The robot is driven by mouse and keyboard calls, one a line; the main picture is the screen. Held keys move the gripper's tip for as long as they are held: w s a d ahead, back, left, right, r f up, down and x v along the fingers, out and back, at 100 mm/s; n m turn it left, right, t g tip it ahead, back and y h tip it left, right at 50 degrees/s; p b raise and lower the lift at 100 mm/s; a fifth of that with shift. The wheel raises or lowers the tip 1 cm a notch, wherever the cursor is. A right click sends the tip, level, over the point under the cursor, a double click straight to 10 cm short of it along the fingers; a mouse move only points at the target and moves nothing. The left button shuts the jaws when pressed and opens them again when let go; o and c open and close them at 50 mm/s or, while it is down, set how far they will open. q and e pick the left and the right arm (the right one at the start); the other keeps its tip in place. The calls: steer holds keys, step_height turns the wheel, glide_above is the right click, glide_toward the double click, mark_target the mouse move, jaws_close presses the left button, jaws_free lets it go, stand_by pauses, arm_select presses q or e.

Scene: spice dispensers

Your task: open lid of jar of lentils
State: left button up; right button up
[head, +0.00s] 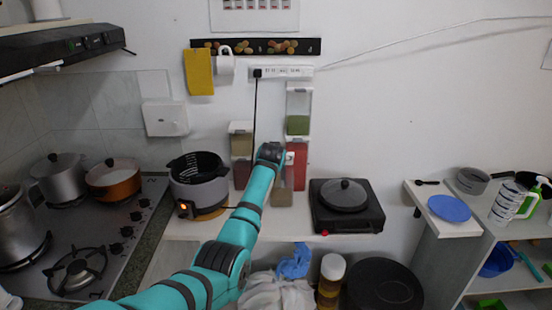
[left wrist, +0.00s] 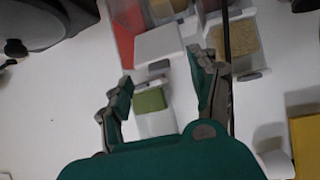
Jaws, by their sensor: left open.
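Clear spice jars with white lids stand in stacks against the wall. One with green contents (head: 298,125) is above one with red contents (head: 299,168); the left stack has a tan jar (head: 241,145) and a reddish-brown jar (head: 242,174). No label shows which holds lentils. My left gripper (head: 270,152) is in front of the stacks, partly covering them. In the left wrist view, my left gripper (left wrist: 162,70) is open, with a white lid (left wrist: 158,44) between and beyond its fingers. Contact cannot be told. The green contents (left wrist: 150,101) and red contents (left wrist: 125,35) show nearby.
A grey cooker (head: 199,190) stands left of the jars, and a black hot plate with a lidded pan (head: 344,195) stands right. A power strip (head: 281,72) with a black cord (head: 256,110) hangs behind. A stove (head: 105,240) with pots is at left.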

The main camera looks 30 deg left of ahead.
arm_select(q)
steer(key=v, duration=1.1)
steer(key=shift+s+d+r, duration=0.2)
steer(key=shift+s+d, duration=0.05)
